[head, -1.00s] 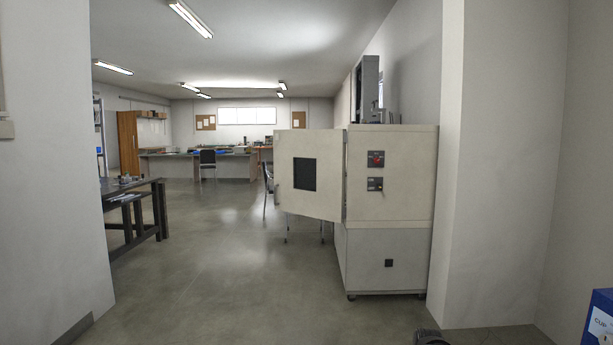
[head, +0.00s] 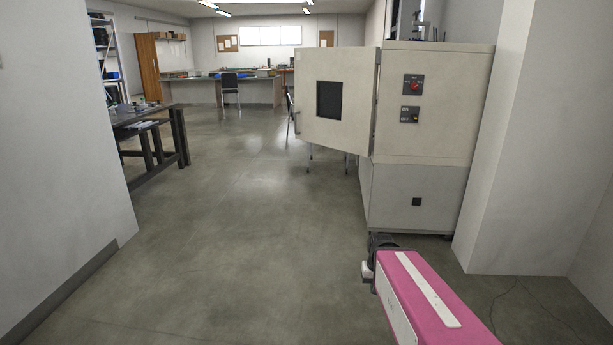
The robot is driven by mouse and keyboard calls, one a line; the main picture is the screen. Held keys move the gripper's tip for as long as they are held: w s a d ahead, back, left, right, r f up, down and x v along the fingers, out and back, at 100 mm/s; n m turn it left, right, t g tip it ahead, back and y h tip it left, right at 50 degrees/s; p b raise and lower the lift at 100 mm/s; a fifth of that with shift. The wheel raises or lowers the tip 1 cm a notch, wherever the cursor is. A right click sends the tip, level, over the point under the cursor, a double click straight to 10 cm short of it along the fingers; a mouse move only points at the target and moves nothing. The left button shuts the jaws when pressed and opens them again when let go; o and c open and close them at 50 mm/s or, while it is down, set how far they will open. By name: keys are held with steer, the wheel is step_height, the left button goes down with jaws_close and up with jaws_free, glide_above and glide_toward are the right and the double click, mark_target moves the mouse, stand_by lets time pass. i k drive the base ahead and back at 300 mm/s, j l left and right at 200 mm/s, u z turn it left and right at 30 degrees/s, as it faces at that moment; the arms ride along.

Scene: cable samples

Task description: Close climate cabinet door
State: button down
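The climate cabinet (head: 421,150) stands right of centre, a large cream box on a low base. Its door (head: 318,115) is swung wide open to the left, hinged along the cabinet's left front edge. The door has a small dark window (head: 329,99). The inside of the cabinet is hidden from this side. My pink arm link (head: 433,290) reaches in from the bottom right, with a dark joint at its far end, well short of the door in the picture. I cannot make out my gripper's fingers.
A white wall (head: 55,170) stands close on the left and a wall corner (head: 510,140) stands right of the cabinet. A dark workbench (head: 150,125) is at the left. A chair (head: 231,90) and desks are farther back. The floor (head: 240,230) before the door is clear.

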mark_target(335, 87)
steer(key=i+u, duration=0.3)
steer(key=i, duration=1.5)
